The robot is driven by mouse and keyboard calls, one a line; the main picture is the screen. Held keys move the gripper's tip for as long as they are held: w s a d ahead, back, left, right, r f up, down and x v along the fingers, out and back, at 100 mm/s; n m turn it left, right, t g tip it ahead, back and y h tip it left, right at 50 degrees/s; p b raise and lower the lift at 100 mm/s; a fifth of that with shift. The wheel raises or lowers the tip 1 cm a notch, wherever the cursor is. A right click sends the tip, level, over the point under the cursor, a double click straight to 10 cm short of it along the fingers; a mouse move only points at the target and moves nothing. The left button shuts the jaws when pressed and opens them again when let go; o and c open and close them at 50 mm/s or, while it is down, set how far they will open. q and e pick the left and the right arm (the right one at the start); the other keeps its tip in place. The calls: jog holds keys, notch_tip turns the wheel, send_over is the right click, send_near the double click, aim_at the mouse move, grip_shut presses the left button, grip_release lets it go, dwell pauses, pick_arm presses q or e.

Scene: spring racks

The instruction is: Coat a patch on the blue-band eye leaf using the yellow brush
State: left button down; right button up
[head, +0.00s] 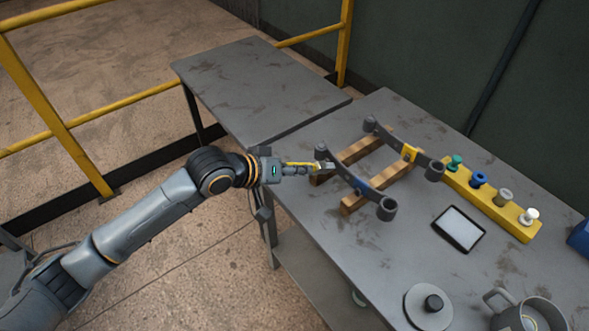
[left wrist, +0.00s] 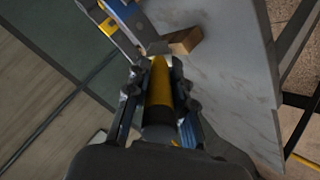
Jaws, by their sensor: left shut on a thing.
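My left gripper (head: 305,168) is shut on the yellow brush (head: 298,164), which points right toward the leaves. In the left wrist view the yellow brush (left wrist: 159,85) lies between the fingers; I cannot make out its bristles. The blue-band eye leaf (head: 373,192) is a dark curved bar lying across wooden blocks, with an eye at its near right end and a blue band at its middle. Its far left end is by the brush tip; I cannot tell whether they touch. My right gripper is not in view.
A yellow-band leaf (head: 422,159) lies behind on the same wooden blocks (head: 354,201). A yellow rack (head: 513,224) with several coloured knobs, a tablet (head: 459,228), a lidded disc (head: 417,308) and a mug (head: 540,314) share the table. A second, empty table (head: 262,85) stands behind left.

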pick_arm(q)
jog(key=shift+w+d, duration=0.2)
jog(key=shift+d, duration=0.05)
jog(key=shift+s+d+p, duration=2.15)
jog(key=shift+s+p, duration=1)
jog(key=shift+w+a+p, duration=0.15)
jog(key=shift+w+a, duration=0.6)
jog(key=shift+w, duration=0.3)
jog(key=shift+w+a+p, duration=0.1)
jog(key=shift+w+a, duration=0.6)
jog(key=shift+w, duration=0.35)
jog(key=shift+w+a+p, duration=0.15)
jog(key=shift+w+a, duration=0.6)
jog(key=shift+w, duration=0.3)
jog(key=s+a+p, duration=0.2)
jog(key=s+a, duration=0.1)
jog(key=a, duration=0.1)
jog(key=shift+s+a+p, duration=0.3)
jog(key=shift+a, duration=0.1)
